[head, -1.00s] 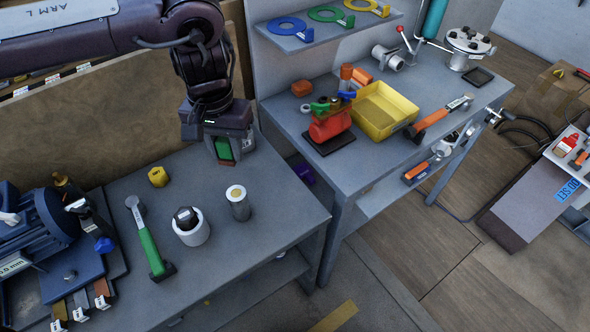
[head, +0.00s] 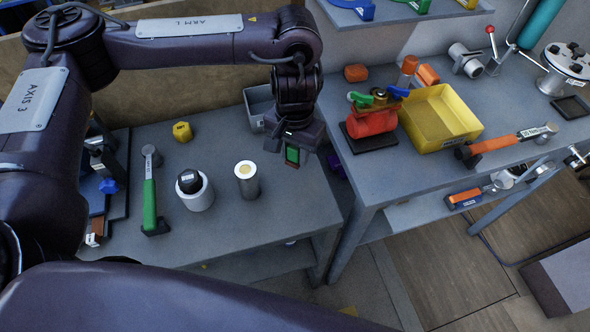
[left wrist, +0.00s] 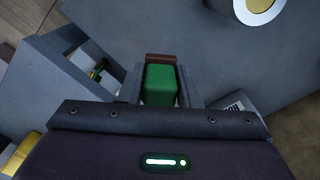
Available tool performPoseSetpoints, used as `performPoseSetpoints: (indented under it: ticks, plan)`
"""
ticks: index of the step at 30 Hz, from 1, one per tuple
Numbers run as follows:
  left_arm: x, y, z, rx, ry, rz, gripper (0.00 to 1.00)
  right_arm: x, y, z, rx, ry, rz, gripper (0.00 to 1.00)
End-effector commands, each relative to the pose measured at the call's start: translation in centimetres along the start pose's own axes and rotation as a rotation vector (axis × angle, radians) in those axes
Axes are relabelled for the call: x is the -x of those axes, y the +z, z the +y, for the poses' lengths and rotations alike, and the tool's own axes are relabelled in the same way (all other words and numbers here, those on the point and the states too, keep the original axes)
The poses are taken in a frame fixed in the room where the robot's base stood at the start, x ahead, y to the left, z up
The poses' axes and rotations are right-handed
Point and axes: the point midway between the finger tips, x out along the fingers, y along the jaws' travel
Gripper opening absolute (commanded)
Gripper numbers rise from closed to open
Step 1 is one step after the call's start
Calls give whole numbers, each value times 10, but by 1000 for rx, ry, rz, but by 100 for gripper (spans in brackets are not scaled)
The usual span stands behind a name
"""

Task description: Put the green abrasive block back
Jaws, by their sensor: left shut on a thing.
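The green abrasive block (head: 292,155) is held in my left gripper (head: 291,152), above the right end of the left bench (head: 225,235). In the left wrist view the green block (left wrist: 160,85) sits between the two fingers of the left gripper (left wrist: 160,88), with a reddish-brown strip at its far end. The block looks clear of the bench top, though the exact height is hard to judge. My right gripper is not in view.
A grey open bin (head: 257,108) stands behind and left of the gripper. The right bench holds a red valve (head: 371,122) and yellow tray (head: 438,118).

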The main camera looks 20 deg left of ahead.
Motion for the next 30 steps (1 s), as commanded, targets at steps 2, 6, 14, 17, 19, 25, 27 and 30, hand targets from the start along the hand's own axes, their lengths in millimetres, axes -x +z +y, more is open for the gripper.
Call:
performPoseSetpoints:
  ticks: [2,6,14,17,19,25,27,30]
  plan:
    - [-17,1,0,3,1,-3,7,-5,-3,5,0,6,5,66]
    - [-29,0,0,0,1,-1,7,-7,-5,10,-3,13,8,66]
    - [-63,0,0,2,2,-2,7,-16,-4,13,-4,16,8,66]
    - [-68,0,0,2,0,0,7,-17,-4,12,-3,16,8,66]
    - [-68,0,0,1,0,1,7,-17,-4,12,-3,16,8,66]
    - [-68,0,0,1,0,1,7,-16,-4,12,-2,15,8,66]
    - [-70,0,0,1,0,0,7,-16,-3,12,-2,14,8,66]
    - [-70,0,0,1,0,0,38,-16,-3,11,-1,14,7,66]
